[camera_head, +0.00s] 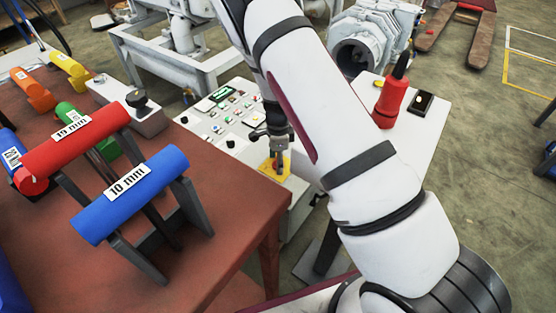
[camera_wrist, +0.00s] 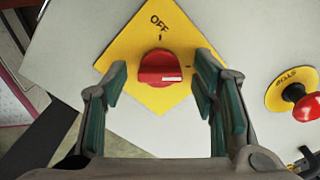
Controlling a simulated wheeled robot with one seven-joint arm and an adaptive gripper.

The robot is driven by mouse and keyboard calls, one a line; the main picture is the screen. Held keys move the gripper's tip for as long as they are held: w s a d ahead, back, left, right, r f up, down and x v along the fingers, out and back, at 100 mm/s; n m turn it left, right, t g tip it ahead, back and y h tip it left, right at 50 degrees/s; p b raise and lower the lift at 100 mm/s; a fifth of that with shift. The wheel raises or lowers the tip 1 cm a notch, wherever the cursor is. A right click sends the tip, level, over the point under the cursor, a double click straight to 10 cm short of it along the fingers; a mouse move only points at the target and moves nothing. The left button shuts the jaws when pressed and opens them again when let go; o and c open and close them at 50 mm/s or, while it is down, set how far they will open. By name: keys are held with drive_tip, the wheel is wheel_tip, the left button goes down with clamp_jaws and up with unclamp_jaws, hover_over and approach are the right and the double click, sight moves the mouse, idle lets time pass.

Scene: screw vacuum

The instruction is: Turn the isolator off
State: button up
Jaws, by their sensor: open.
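The isolator is a red rotary knob (camera_wrist: 160,68) on a yellow diamond plate (camera_wrist: 151,100), printed "OFF" at its upper corner in the wrist view. A white mark on the knob points to the right, away from the OFF label. My gripper (camera_wrist: 161,73) is open, with one finger to each side of the knob and gaps between. In the head view the yellow plate (camera_head: 284,171) lies at the lower end of the control panel (camera_head: 226,142), with my gripper (camera_head: 278,157) pointing down at it and partly hiding the knob.
A red emergency stop button (camera_wrist: 306,104) on a yellow disc marked "STOP" is right of the isolator. A brown table (camera_head: 215,262) with red (camera_head: 85,143) and blue (camera_head: 150,185) handled tools stands at the left. A red tool (camera_head: 390,101) stands on a white table at the right.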

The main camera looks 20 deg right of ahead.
drive_tip(key=c, duration=1.2)
drive_tip(key=shift+o, duration=0.2)
drive_tip(key=shift+n, duration=0.3)
drive_tip(key=n, duration=0.3)
drive_tip(key=shift+n, duration=0.3)
drive_tip(key=n, duration=0.4)
drive_tip(key=shift+n+p, duration=0.3)
drive_tip(key=n, duration=0.4)
drive_tip(key=shift+n, duration=2.5)
